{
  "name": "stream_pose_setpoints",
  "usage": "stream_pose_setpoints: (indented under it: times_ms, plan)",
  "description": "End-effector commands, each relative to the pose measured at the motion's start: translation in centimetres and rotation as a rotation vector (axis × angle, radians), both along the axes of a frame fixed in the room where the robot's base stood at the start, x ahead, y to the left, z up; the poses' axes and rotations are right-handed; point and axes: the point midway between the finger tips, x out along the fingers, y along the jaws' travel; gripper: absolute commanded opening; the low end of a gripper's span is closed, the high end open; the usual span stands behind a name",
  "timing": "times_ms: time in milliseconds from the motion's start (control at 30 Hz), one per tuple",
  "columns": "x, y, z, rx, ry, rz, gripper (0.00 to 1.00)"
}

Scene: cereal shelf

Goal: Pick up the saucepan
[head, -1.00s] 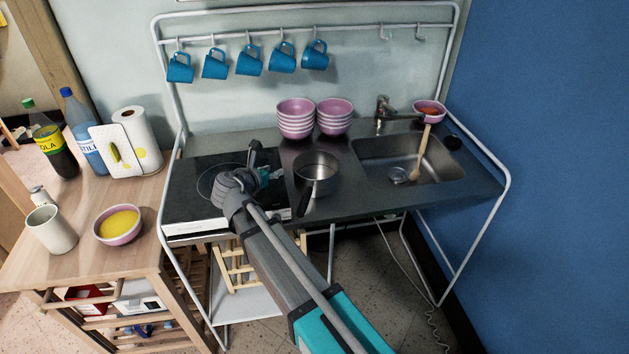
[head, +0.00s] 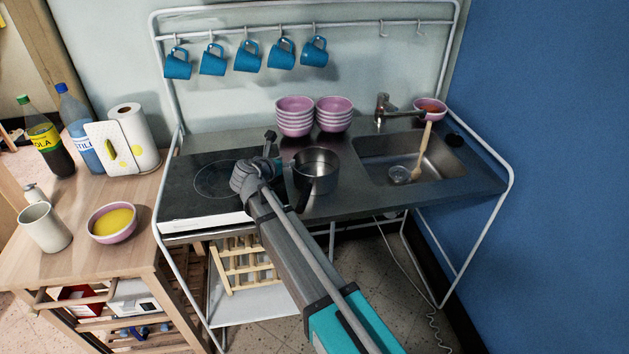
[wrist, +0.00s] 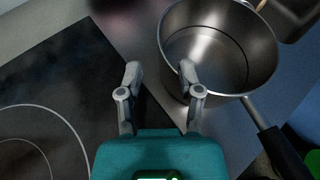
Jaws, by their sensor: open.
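The saucepan (head: 316,172) is steel with a dark handle (head: 304,197) and stands empty on the counter between the hob and the sink. The handle points toward the front edge of the counter. In the wrist view the saucepan (wrist: 219,50) is at the upper right, its handle (wrist: 284,152) running to the lower right. My gripper (wrist: 160,80) is open and empty. Its right fingertip overlaps the saucepan's left side in the picture; I cannot tell if they touch. In the head view my gripper (head: 271,140) is left of the saucepan, over the hob's right side, partly hidden by my arm.
Two stacks of pink bowls (head: 295,117) (head: 333,115) stand behind the saucepan. Several blue mugs hang from the rail above.

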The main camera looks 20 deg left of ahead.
Motion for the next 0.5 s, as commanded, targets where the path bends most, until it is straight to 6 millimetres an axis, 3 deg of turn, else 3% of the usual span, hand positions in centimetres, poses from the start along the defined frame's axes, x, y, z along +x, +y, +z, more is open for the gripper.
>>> stream_pose_setpoints:
  times_ms: [500]
  plan:
    - [0.79, -0.04, -0.42, 0.000, 0.000, 0.000, 0.47]
